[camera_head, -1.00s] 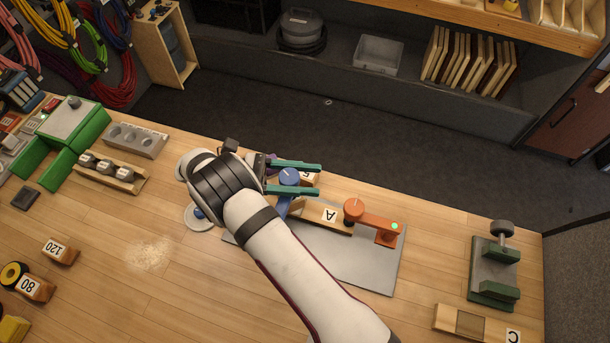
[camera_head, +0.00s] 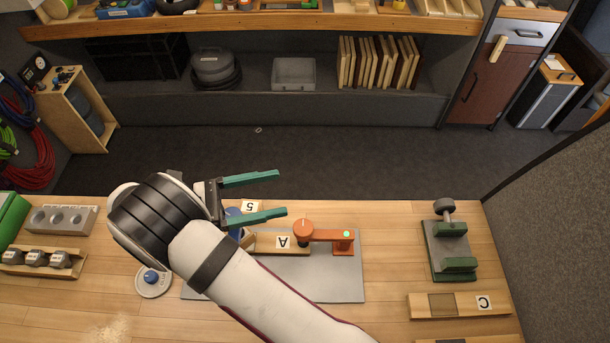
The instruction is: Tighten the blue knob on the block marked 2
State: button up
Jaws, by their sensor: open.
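My gripper (camera_head: 281,193) is open and empty, its two green fingers pointing right near the table's far edge. A blue knob (camera_head: 235,214) sits on a blue clamp, partly hidden behind my gripper and its nearer finger. A block with a label that looks like 5 (camera_head: 250,206) is just beside that knob, below and between the fingers. I cannot make out a block marked 2. An orange clamp with an orange knob (camera_head: 303,230) stands to the right, by a wooden block marked A (camera_head: 283,242). Another blue knob (camera_head: 151,276) is on a round pale disc at left.
The clamps stand at a grey plate (camera_head: 320,285). A green vise-like fixture (camera_head: 448,245) and a wooden piece marked C (camera_head: 460,304) are at right. A grey holed block (camera_head: 60,219) is at left. The table between plate and vise is clear.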

jog(key=d+r, duration=0.4)
jog(key=d, duration=0.3)
jog(key=shift+w+d+r, duration=0.2)
jog(key=shift+w+r, duration=0.05)
jog(key=shift+w, duration=0.05)
notch_tip(320, 180, up, 6)
jog(key=r+g+y, duration=0.1)
jog(key=g+y, duration=0.3)
jog(key=y, duration=1.3)
send_over(230, 213)
jog(key=f, duration=1.4)
jog(key=shift+s+d+f, duration=0.15)
jog(key=shift+s+f, duration=0.2)
jog(key=shift+f, duration=0.7)
